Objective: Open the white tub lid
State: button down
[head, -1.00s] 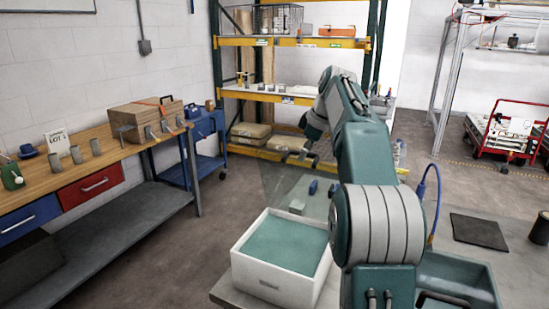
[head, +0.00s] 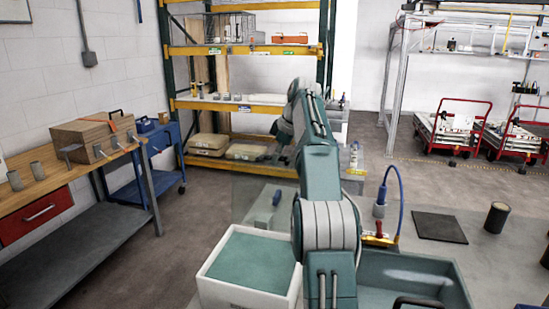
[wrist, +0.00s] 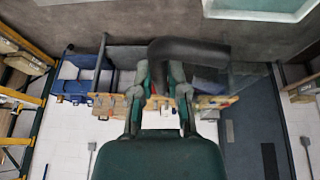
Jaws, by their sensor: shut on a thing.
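A white tub (head: 245,299) stands at the front, left of my arm, in the head view. A flat teal surface fills it inside the white rim; I cannot tell whether this is a lid or the inside. A corner of the tub (wrist: 208,8) shows at the top right of the wrist view. My gripper (wrist: 162,75) is shut on a dark curved bar (wrist: 195,50), which lies across its fingertips. In the head view my gripper is small and partly hidden by my arm, well beyond the tub.
A wooden workbench (head: 40,186) with a wooden box (head: 90,138) and a blue cart (head: 160,145) stand on the left. A yellow-beamed shelf rack (head: 245,50) stands behind. A teal bin (head: 420,275) is at right front.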

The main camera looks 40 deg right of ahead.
jog(key=shift+w+d, duration=0.15)
jog(key=shift+d, duration=0.1)
jog(key=c, duration=0.6)
grip_release()
jog(key=shift+d, duration=0.1)
jog(key=shift+c, duration=0.2)
jog(key=shift+w+d+f, duration=0.15)
jog(key=shift+w+d, duration=0.05)
jog(key=shift+d, duration=0.1)
jog(key=shift+a, duration=0.3)
